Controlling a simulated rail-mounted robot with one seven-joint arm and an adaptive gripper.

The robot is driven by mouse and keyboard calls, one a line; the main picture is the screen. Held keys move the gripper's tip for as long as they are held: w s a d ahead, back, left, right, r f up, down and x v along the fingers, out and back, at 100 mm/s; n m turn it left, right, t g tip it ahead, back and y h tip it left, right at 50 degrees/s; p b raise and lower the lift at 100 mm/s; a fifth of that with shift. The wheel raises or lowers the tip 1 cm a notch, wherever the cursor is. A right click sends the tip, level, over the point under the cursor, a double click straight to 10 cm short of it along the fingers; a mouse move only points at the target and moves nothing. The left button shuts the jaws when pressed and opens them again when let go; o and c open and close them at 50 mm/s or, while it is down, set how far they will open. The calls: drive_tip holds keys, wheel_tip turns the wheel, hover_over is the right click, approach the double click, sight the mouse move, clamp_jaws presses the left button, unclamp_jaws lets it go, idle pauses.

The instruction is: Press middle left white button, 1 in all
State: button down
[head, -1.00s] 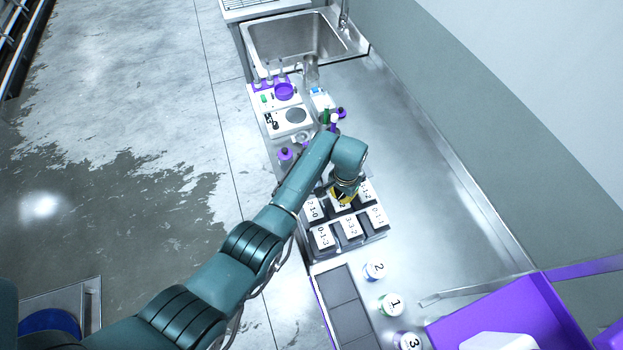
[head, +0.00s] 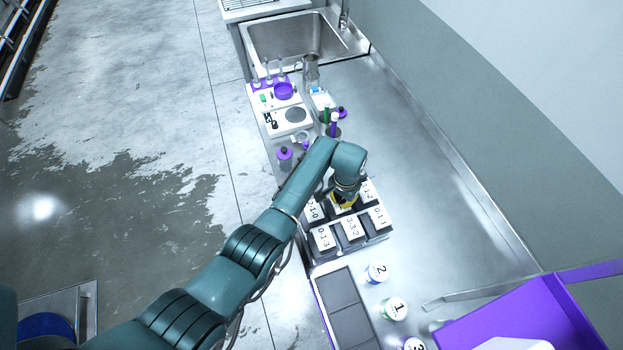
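No white button can be made out for certain; any such button is too small or hidden here. Beside my arm, a white unit (head: 285,119) has a round plate and small dark controls on its left side. A rack of dark boxes with white labelled tops (head: 352,228) lies on the bench. My gripper (head: 344,203) points down over the back middle of this rack, with some yellow and black showing there. My wrist covers most of it, so its fingers and any contact are hidden.
A steel sink (head: 296,38) is at the far end. Purple-topped bottles (head: 285,153) stand near my forearm. Numbered jars (head: 376,271), an empty dark tray (head: 346,302) and a purple bin (head: 520,318) are at the near end. The right bench strip (head: 425,170) is clear.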

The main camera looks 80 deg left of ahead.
drive_tip(key=shift+r+p, duration=2.25)
drive_tip(key=shift+r, duration=0.05)
wheel_tip(320, 180, up, 6)
drive_tip(key=p, duration=0.5)
drive_tip(key=shift+p, duration=0.35)
